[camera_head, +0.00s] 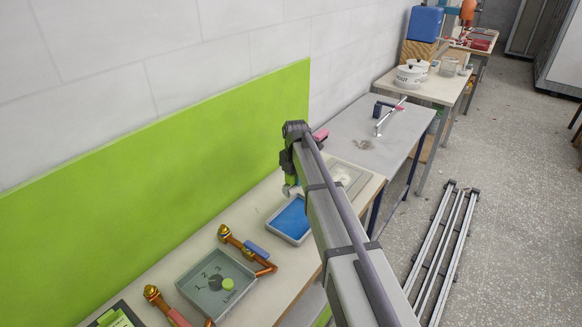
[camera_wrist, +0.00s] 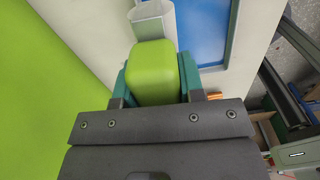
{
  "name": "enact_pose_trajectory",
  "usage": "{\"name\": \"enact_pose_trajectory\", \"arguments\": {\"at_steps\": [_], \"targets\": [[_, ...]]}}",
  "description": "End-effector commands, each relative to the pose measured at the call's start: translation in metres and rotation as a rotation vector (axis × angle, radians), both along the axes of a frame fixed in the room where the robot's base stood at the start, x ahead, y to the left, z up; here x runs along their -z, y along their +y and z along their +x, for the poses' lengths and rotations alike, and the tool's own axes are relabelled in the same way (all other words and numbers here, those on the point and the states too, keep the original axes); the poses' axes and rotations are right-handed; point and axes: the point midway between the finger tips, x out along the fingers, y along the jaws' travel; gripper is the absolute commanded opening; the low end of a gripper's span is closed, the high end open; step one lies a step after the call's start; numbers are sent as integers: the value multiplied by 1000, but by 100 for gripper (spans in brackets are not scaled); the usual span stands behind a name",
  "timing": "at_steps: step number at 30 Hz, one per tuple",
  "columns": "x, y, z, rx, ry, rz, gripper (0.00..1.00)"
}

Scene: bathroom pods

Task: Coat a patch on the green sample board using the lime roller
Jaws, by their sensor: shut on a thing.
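The green sample board (camera_head: 140,190) is a long bright panel against the tiled wall; its face also fills the left of the wrist view (camera_wrist: 35,90). My gripper (camera_wrist: 155,80) is shut on the lime roller (camera_wrist: 153,70), whose lime block sits between teal fingers. A pale grey part extends beyond the block. In the head view, my arm hides most of the gripper and roller; a small lime part (camera_head: 291,180) shows beside the board's right end. No contact between roller and board is visible. No distinct coated patch shows on the board.
A blue-floored tray (camera_head: 291,219) lies on the bench beside my arm, and in the wrist view (camera_wrist: 203,30). A grey box (camera_head: 216,284) marked 1, 2, 3 and copper pipe pieces (camera_head: 245,247) are nearer. A grey table (camera_head: 375,128) and white pots (camera_head: 408,78) stand farther back.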

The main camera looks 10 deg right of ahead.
Motion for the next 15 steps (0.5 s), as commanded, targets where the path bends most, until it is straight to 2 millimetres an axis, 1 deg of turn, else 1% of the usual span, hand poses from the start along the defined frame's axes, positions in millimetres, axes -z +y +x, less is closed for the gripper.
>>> {"name": "enact_pose_trajectory", "arguments": {"at_steps": [1, 3, 5, 7, 11, 15], "targets": [[4, 0, -30, 2, 0, 0, 17], [4, 0, -51, 4, 0, 0, 17], [4, 0, -62, 6, 0, 0, 17], [3, 0, -65, 7, 0, 0, 17], [6, 0, -63, 8, 0, 0, 17], [18, 0, -63, 8, 0, 0, 17]]}}
